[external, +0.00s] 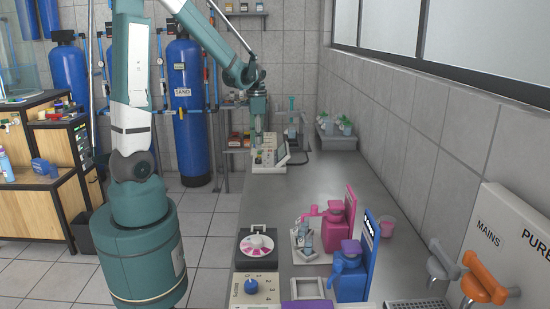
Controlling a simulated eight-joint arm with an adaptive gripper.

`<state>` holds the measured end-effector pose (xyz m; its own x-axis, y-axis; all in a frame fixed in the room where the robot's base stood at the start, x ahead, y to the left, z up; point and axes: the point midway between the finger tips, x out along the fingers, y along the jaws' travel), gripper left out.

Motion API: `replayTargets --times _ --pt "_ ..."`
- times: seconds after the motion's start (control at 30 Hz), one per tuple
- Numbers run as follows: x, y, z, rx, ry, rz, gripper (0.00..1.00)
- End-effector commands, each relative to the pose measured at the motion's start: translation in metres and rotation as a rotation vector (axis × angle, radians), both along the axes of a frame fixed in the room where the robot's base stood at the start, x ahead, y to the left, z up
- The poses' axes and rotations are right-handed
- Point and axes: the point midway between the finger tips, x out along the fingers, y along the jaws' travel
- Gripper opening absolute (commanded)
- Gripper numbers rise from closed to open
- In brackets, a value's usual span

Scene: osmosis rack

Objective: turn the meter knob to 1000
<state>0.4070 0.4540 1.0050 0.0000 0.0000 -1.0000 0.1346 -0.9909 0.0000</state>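A pale box with a round blue knob (251,287) stands at the near left edge of the grey bench. Marks ring the knob, but they are too small to read. A cream instrument (269,151) with small coloured parts on its face stands at the far end of the bench. I cannot tell which of these is the meter or whether the cream one has a knob. My gripper (259,127) points down over or just behind the cream instrument, far from the blue knob. Its fingers are too small and partly hidden to show whether they are open or touching anything.
A dial plate with a pink and white disc (257,246) sits behind the blue-knob box. A pink dispenser (336,222) and a blue dispenser (349,272) stand to its right. The bench's middle (300,185) is clear.

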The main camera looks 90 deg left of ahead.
Motion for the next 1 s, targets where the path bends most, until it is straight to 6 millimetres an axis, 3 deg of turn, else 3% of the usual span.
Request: replayTargets --times 0.2,0.4,1.0 --pt "0.0 0.0 0.027 0.0 0.0 0.0 0.34" --pt "0.0 0.0 0.042 0.0 0.0 0.0 0.34" --pt "0.001 -0.003 0.048 0.002 -0.002 -0.001 0.34"
